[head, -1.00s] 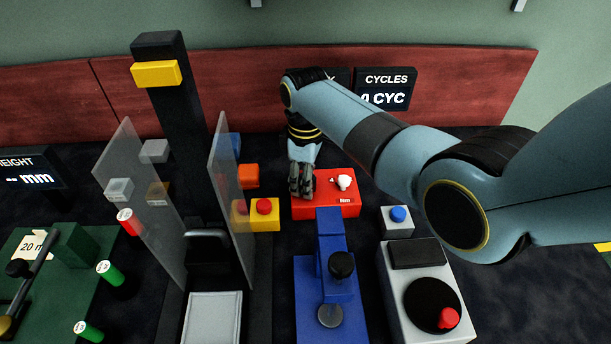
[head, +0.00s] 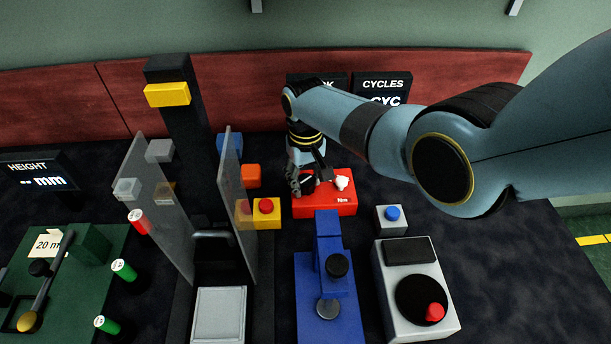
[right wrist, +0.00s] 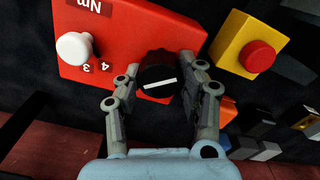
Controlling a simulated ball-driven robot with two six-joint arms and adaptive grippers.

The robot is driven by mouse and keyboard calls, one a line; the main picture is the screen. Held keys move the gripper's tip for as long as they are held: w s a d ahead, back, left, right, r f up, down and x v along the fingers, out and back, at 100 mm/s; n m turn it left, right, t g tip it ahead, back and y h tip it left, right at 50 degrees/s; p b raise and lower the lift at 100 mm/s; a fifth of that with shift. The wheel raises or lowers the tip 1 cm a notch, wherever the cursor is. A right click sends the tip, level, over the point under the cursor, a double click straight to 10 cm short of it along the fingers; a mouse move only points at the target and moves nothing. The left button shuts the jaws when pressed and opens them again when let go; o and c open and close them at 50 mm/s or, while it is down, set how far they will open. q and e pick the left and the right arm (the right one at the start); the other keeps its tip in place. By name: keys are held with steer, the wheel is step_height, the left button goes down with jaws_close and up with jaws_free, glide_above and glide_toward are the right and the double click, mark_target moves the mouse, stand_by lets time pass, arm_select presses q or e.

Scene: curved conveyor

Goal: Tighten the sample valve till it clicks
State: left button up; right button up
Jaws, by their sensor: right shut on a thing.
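A red box (head: 335,205) marked "Nm" stands at the back middle of the table. It carries a white knob (head: 342,183), which also shows in the right wrist view (right wrist: 74,47) beside the digits 4 and 3. In the right wrist view a round black knob (right wrist: 158,80) with a white pointer line sits on the box. My right gripper (head: 311,181) is over the left part of the box, its fingers shut on either side of this black knob. No label names it as the sample valve. My left gripper is out of view.
A yellow box with a red button (head: 266,207) stands just left of the red box. A blue device (head: 325,305) is in front of it, and a white box with a blue button (head: 393,214) is to the right. Clear panels (head: 160,205) stand farther left.

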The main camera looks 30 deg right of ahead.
mark_target(306, 179)
steer(key=shift+m, duration=0.5)
steer(key=o, duration=1.1)
steer(key=shift+o, duration=0.2)
steer(key=shift+r, duration=0.1)
step_height(306, 179, up, 12)
